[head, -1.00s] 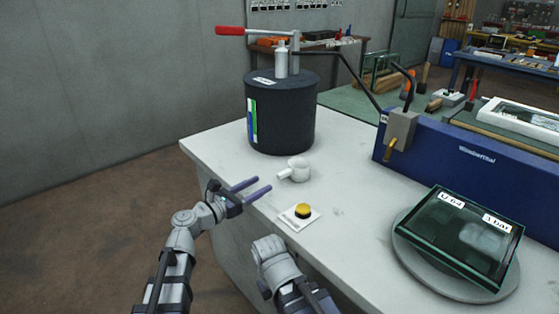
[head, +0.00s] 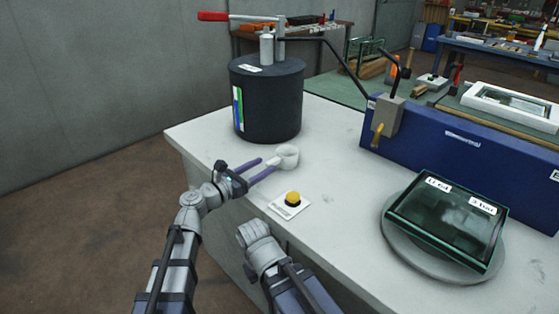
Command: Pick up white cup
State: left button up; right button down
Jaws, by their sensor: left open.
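The white cup (head: 289,155) stands upright on the white tabletop, in front of the dark cylinder, with its handle toward the left. My left gripper (head: 266,168) is open, with its two purple fingers pointing right toward the cup. The fingertips are close to the cup's handle side; I cannot tell whether they touch it or whether the handle lies between them. My right arm (head: 262,250) shows low in the middle, by the table's front edge; its gripper fingers are not visible.
A dark cylinder (head: 268,105) with a red-handled lever (head: 214,16) stands behind the cup. A yellow button (head: 292,198) on a white base is in front of it. A blue machine (head: 450,150) and a dark glass panel (head: 447,222) on a round plate (head: 395,240) are at right.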

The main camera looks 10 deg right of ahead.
aim_at(280, 157)
pick_arm(q)
jog(key=x, duration=0.5)
jog(key=shift+s+d+r, duration=0.1)
jog(key=shift+d, duration=0.15)
jog(key=shift+s+a, duration=0.1)
jog(key=shift+a, duration=0.2)
grip_shut()
